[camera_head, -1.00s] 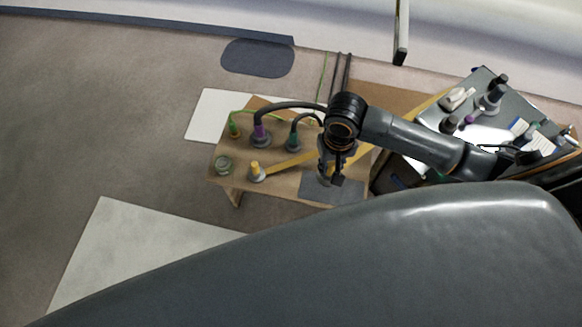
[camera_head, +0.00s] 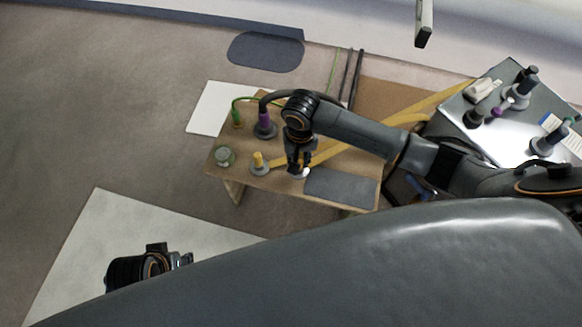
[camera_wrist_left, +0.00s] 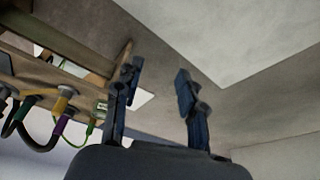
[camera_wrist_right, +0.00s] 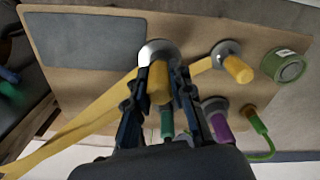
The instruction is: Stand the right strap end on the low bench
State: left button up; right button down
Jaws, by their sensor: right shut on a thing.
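My right gripper (camera_head: 298,168) is shut on the right strap end (camera_wrist_right: 159,84), a yellow grip on a round metal base with a yellow strap. It is over the low bench (camera_head: 230,150), just left of the dark mat (camera_head: 340,187). Its base appears at or close to the bench top; I cannot tell whether it touches. The other yellow strap end (camera_head: 259,163) stands upright to the left; the right wrist view also shows it (camera_wrist_right: 236,68). My left gripper (camera_wrist_left: 158,88) is open and empty, away from the bench.
On the bench are a green round tin (camera_head: 225,157), a purple-collared hose end (camera_head: 264,124) and a green-topped cable end (camera_head: 237,119). A dark green end (camera_wrist_right: 167,122) shows behind the gripper. A metal-topped table (camera_head: 480,145) with several items stands right. A pale floor sheet (camera_head: 110,230) lies front left.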

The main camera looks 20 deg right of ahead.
jog(key=f, duration=0.1)
jog(key=w+a, duration=0.1)
jog(key=f+b, duration=0.1)
jog(key=shift+w+a+f, duration=0.25)
jog(key=shift+w+f, duration=0.05)
notch_tip(320, 180, down, 4)
jog(key=shift+w+a+r+b, duration=0.1)
jog(key=shift+r+b, duration=0.15)
jog(key=shift+b, duration=0.4)
pick_arm(q)
jog(key=v, duration=0.4)
jog(key=shift+s+a+r, duration=0.1)
jog(key=shift+r, duration=0.3)
pick_arm(e)
jog(key=c, duration=1.2)
grip_release()
jog(key=shift+o, duration=0.2)
